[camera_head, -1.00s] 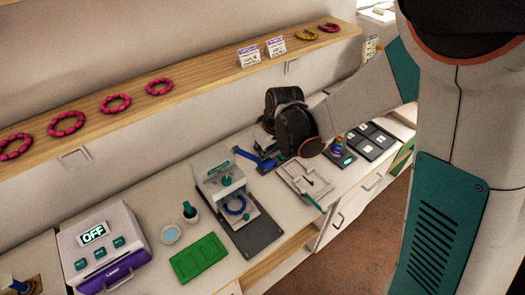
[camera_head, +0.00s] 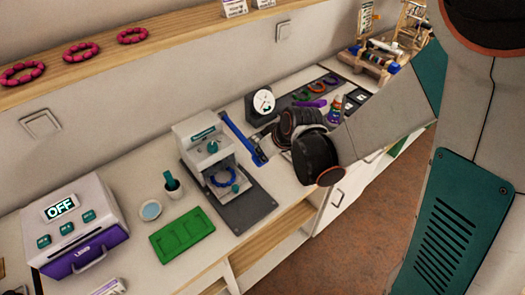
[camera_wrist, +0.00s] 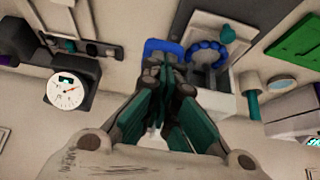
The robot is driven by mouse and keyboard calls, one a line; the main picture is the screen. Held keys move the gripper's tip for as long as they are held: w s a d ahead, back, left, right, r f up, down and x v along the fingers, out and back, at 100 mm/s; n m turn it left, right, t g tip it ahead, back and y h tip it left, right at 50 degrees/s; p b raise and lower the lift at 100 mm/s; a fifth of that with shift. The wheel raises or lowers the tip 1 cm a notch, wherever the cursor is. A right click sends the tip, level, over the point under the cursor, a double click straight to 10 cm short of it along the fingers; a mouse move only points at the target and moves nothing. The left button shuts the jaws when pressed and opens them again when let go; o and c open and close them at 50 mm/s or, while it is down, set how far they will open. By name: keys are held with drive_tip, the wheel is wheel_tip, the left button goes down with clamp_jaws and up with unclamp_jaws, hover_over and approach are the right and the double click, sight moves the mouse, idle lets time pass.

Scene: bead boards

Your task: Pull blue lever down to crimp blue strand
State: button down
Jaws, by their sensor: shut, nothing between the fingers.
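The crimping press (camera_head: 196,135) is a white machine on a dark base plate. Its blue lever (camera_head: 240,136) slants down to the right along the press's right side. The blue strand (camera_head: 222,178) is a beaded ring lying under the press head; it also shows in the wrist view (camera_wrist: 207,54). My gripper (camera_wrist: 165,72) is shut and empty, with its fingertips close to the blue lever handle (camera_wrist: 163,46) in the wrist view. I cannot tell whether they touch it. In the head view my dark wrist hides most of the fingers.
A white and purple box reading OFF (camera_head: 75,225) is farther left. A dial gauge (camera_head: 263,103) stands behind my wrist.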

drive_tip(key=shift+f+b, duration=0.4)
drive_tip(key=shift+f, duration=0.3)
drive_tip(key=shift+r+p, duration=0.4)
drive_tip(key=shift+r, duration=0.05)
drive_tip(key=s+d+r+p, duration=0.4)
drive_tip(key=s+d+r, duration=0.1)
drive_tip(key=s+r, duration=0.3)
drive_tip(key=shift+s+d+p, duration=0.2)
drive_tip(key=shift+d+p, duration=0.05)
drive_tip(key=shift+p, duration=0.05)
drive_tip(key=shift+r, duration=0.1)
